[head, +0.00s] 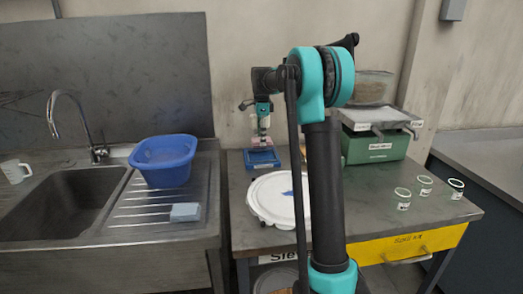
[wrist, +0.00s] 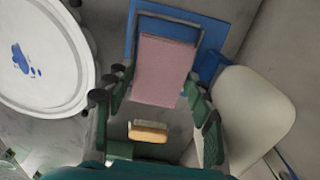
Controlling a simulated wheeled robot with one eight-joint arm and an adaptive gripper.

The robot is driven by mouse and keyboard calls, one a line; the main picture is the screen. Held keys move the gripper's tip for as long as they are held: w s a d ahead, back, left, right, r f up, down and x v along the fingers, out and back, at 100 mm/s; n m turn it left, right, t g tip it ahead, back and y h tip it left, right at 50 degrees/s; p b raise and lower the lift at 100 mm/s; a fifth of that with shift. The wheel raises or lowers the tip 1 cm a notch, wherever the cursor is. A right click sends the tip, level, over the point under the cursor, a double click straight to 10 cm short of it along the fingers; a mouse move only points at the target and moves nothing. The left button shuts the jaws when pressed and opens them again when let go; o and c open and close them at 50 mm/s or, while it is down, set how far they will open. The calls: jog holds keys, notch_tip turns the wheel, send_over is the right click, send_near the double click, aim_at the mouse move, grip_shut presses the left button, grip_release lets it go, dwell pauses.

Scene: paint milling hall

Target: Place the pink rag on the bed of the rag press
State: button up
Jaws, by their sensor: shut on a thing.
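The pink rag (wrist: 165,70) is a flat, folded rectangle between the fingertips of my gripper (wrist: 157,82) in the wrist view. My gripper is shut on it from both sides. The rag press has a blue base (wrist: 207,65) and a grey frame that show behind and around the rag's far end. In the head view the press (head: 262,159) stands at the back left of the table, with my gripper (head: 263,122) upright above it and the rag (head: 264,141) small below the fingers. The rag hides most of the bed; I cannot tell whether they touch.
A white round lid (head: 275,198) with blue paint lies in front of the press. A tan block (wrist: 149,131) and a pale rounded object (wrist: 245,115) are near my fingers. A green machine (head: 375,145) and several small jars stand right; a sink with a blue tub (head: 163,160) is left.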

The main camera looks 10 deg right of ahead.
jog(key=shift+f, duration=2.95)
jog(key=o, duration=1)
notch_tip(320, 180, up, 12)
jog(key=shift+r, duration=0.1)
